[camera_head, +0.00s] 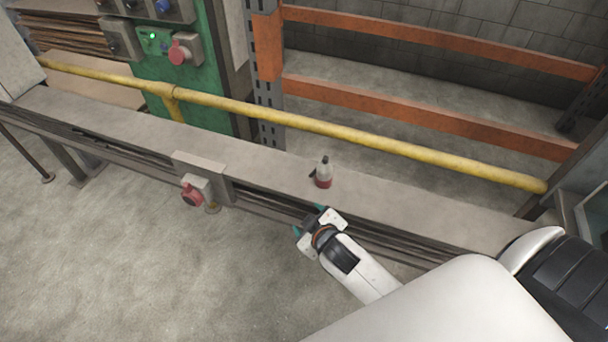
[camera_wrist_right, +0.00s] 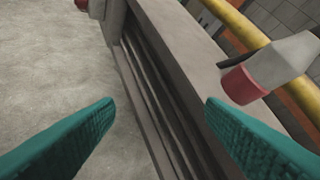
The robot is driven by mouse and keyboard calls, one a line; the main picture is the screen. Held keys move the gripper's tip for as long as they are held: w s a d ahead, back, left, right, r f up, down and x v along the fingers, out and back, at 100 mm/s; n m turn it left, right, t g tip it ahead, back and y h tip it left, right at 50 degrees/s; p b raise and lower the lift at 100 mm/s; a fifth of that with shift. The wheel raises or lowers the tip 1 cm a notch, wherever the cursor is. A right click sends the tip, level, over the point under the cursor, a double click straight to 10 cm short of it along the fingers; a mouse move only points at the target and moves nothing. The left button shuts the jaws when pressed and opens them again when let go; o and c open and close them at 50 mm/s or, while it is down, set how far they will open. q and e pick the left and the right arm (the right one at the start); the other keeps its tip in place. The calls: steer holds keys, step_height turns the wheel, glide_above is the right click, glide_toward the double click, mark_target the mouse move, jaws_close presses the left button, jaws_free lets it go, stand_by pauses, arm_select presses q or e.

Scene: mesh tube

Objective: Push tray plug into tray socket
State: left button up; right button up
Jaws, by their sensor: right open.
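The tray socket (camera_head: 194,192), a grey box with a red round mouth, is mounted on the tray's front side, left of the plug. Part of it shows at the top left of the wrist view. My right gripper (camera_head: 310,220) is open and empty, at the tray's front edge, nearer than the plug and not touching it. My left gripper is out of view.
A yellow rail (camera_head: 330,130) runs behind the tray. A green cabinet (camera_head: 205,90) with another red socket (camera_head: 181,50) stands at the back left. Orange beams (camera_head: 430,112) are behind. Floor in front of the tray is clear.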

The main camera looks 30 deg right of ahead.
steer(key=w+a+r+n+t+y, duration=0.3)
steer(key=w+r+n+t+y, duration=0.15)
steer(key=r, duration=0.45)
steer(key=w+a+r+n+t+y, duration=0.35)
steer(key=w+r+n, duration=0.25)
steer(key=r, duration=0.3)
steer(key=a+r+n+g+y, duration=0.3)
steer(key=a+r+n+y, duration=0.15)
steer(key=n+y, duration=0.35)
steer(key=n+g+h, duration=1.4)
steer(key=n+g, duration=0.2)
glide_above(325, 158)
steer(key=f, duration=0.4)
steer(key=a+f, duration=0.1)
steer(key=f, duration=0.1)
steer(key=shift+b, duration=0.3)
steer(key=shift+d+r+h, duration=0.2)
steer(key=shift+d+h, duration=0.1)
steer(key=shift+d, duration=0.2)
step_height(325, 158, down, 7)
steer(key=shift+r+p, duration=0.1)
steer(key=shift+p, duration=0.2)
